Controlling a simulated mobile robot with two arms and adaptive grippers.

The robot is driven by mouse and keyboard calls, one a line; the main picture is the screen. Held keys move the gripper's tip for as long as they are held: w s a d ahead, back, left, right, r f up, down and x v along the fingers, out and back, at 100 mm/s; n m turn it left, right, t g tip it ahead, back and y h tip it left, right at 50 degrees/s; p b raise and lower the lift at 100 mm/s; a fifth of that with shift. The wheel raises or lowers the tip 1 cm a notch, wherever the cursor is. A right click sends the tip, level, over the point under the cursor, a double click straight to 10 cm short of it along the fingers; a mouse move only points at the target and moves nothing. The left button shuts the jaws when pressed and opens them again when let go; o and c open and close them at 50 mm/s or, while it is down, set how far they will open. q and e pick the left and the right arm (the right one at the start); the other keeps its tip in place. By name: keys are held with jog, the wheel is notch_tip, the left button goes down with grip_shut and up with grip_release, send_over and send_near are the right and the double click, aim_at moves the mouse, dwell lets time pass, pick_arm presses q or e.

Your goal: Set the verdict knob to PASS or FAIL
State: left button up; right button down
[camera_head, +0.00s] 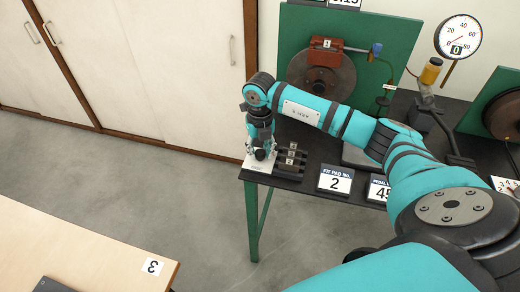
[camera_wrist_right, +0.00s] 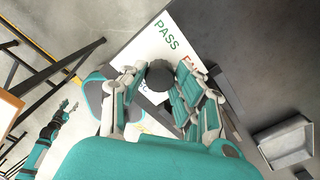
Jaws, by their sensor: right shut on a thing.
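The verdict knob (camera_wrist_right: 160,74) is black and round with a ribbed edge. It sits on a white plate (camera_wrist_right: 137,50) printed with a green PASS and an orange FAIL, the FAIL partly hidden by a finger. My right gripper (camera_wrist_right: 159,80) is shut on the knob, a finger on each side. In the head view my right gripper (camera_head: 261,148) points down at the white plate (camera_head: 257,166) on the dark table's near left corner. I cannot make out a pointer on the knob. My left gripper (camera_wrist_right: 67,108) shows small in the wrist view, its fingers apart and empty.
Numbered dark pads (camera_head: 291,160) lie just right of the plate. Signs reading 2 (camera_head: 335,180) and 45 stand along the front edge of the dark table. A dial gauge (camera_head: 458,38) and a green panel (camera_head: 300,50) stand behind. A wooden table (camera_head: 90,240) is at lower left.

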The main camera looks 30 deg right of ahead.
aim_at(260, 152)
jog(key=shift+w+r, duration=0.1)
jog(key=c, duration=1)
grip_release()
notch_tip(260, 152, up, 12)
jog(key=shift+f, duration=0.1)
